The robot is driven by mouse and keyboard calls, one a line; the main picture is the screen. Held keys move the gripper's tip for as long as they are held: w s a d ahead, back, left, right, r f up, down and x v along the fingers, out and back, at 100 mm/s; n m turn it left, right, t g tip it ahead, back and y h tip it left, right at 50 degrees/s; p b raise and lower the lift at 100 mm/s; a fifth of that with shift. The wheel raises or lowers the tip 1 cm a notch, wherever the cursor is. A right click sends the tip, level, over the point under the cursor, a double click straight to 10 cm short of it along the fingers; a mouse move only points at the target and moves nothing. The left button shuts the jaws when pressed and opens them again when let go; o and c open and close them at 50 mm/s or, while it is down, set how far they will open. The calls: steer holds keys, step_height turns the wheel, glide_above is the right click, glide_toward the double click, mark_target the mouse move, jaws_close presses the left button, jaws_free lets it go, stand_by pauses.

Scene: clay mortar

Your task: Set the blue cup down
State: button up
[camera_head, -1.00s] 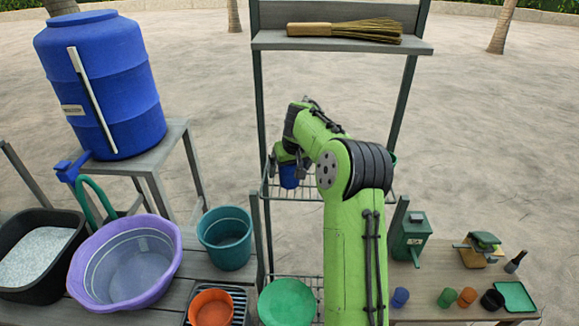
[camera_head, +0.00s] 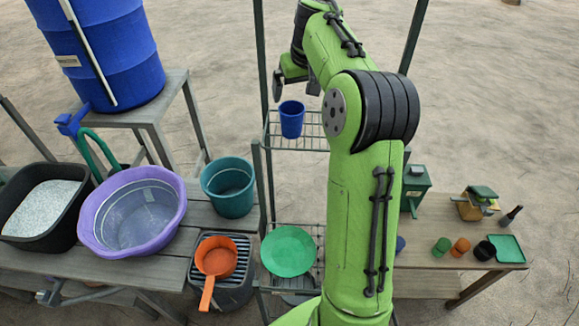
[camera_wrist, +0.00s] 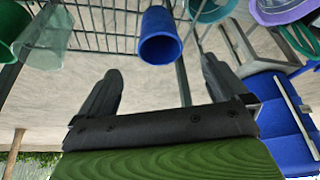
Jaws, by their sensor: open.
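The blue cup (camera_head: 291,119) stands upright on the upper wire shelf (camera_head: 312,143) of the rack. It also shows in the wrist view (camera_wrist: 160,38), beyond the fingertips and between their lines. My gripper (camera_head: 296,88) is above the cup, apart from it. In the wrist view my gripper (camera_wrist: 160,66) has its two dark fingers spread wide with nothing between them. My arm hides part of the shelf's right side in the head view. A second blue cup (camera_head: 400,244) is partly hidden behind my arm, on the right table.
A green plate (camera_head: 288,251) is on the lower rack shelf. The left bench holds a teal bucket (camera_head: 228,184), a purple basin (camera_head: 132,212) and a black tub (camera_head: 42,206). Green (camera_head: 442,246) and orange (camera_head: 460,246) cups stand on the right table. Rack posts stand close to my gripper.

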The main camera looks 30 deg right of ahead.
steer(key=s+a+r+n+h, duration=0.15)
steer(key=s+a+r, duration=0.25)
steer(key=s+a, duration=0.95)
steer(key=s+a+f+y, duration=0.1)
steer(key=s+a+f, duration=0.1)
steer(key=s, duration=0.3)
steer(key=s+a+f+n, duration=0.1)
steer(key=s+a+f, duration=0.2)
steer(key=s+a, duration=0.1)
steer(key=s+a+f+t+y, duration=0.1)
steer(key=s+a+f, duration=0.1)
steer(key=s, duration=0.5)
steer(key=shift+a+f+y, duration=0.3)
steer(key=shift+a+y, duration=0.05)
steer(key=shift+a, duration=0.2)
